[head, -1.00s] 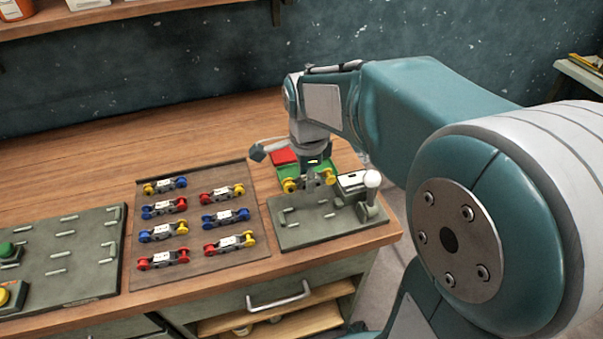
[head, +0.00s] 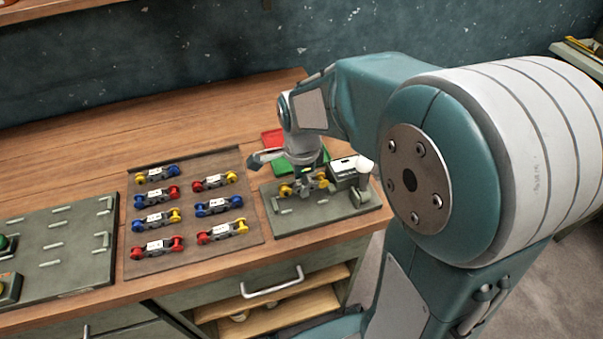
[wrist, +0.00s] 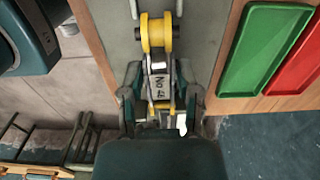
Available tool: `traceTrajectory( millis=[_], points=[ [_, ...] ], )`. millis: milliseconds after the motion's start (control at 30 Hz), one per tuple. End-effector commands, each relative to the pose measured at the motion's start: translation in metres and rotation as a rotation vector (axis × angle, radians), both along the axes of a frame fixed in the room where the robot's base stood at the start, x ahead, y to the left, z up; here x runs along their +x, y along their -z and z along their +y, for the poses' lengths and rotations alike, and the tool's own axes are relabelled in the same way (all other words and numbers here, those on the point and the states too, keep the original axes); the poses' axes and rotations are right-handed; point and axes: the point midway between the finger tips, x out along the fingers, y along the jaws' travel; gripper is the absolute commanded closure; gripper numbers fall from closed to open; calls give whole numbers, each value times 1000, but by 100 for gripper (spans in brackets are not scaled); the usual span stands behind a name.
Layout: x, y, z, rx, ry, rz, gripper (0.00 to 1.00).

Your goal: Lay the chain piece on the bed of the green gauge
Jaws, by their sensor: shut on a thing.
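My gripper (head: 304,183) is shut on a chain piece with yellow rollers (head: 286,191). In the wrist view, my gripper (wrist: 160,103) grips its grey, labelled middle, and one yellow roller (wrist: 157,34) sticks out ahead. The other end is partly hidden by my gripper. The piece is over a grey-green plate (head: 300,222) with small pins, a grey box and a white-knobbed lever (head: 363,167), which looks like the gauge. I cannot tell whether the piece touches the plate.
A brown board (head: 190,262) left of the plate holds several chain pieces in rows. A green tray (wrist: 262,45) and a red tray (wrist: 300,70) lie behind the plate. Another plate (head: 65,255) with buttons stands at far left. Bare bench wood lies behind.

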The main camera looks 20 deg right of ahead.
Motion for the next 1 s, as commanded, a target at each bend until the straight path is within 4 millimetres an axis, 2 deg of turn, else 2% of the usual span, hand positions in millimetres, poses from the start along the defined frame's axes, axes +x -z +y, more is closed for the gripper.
traceTrajectory(
  millis=[400,833,867,900,933,1000],
  points=[
    [0,33,-1,1,0,1,100],
    [0,40,0,0,0,2,100],
    [0,40,0,0,0,2,49],
    [-1,40,0,0,0,2,31],
    [-1,40,0,0,0,2,18],
    [0,40,0,0,0,2,18]
  ],
)
